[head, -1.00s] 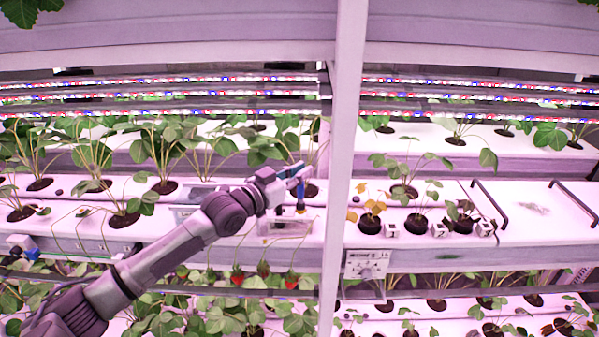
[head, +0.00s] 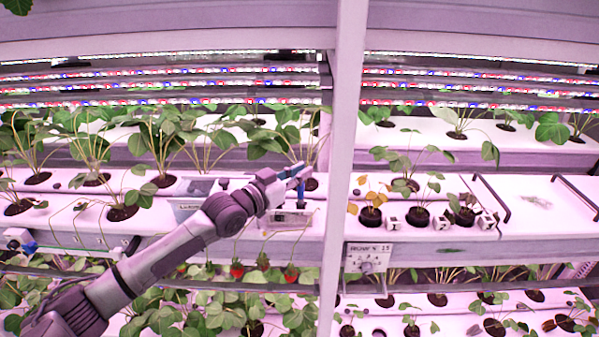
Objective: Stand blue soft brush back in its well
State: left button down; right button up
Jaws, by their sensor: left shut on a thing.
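The blue soft brush (head: 302,192) hangs upright below my left gripper (head: 298,173), which is shut on it. A pale block-like holder (head: 272,219) sits at the front of the left-hand planting channel, under the gripper. The brush's lower end overlaps the top right of this holder, and its yellowish tip no longer shows. I cannot tell whether the tip is inside a well or just in front of it. My right gripper is not in view.
A white upright post (head: 345,150) stands close to the right of the gripper. Strawberry plants surround the holder, with red berries (head: 237,270) hanging below it. Small numbered cubes (head: 394,222) and a label plate (head: 368,256) are right of the post.

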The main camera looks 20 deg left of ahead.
pick_arm(q)
jog(key=shift+f+b, duration=0.8)
jog(key=shift+f, duration=0.4)
jog(key=c, duration=0.7)
grip_release()
jog(key=shift+r+p, duration=2.5)
jog(key=shift+r, duration=0.55)
jog(key=shift+f, duration=0.15)
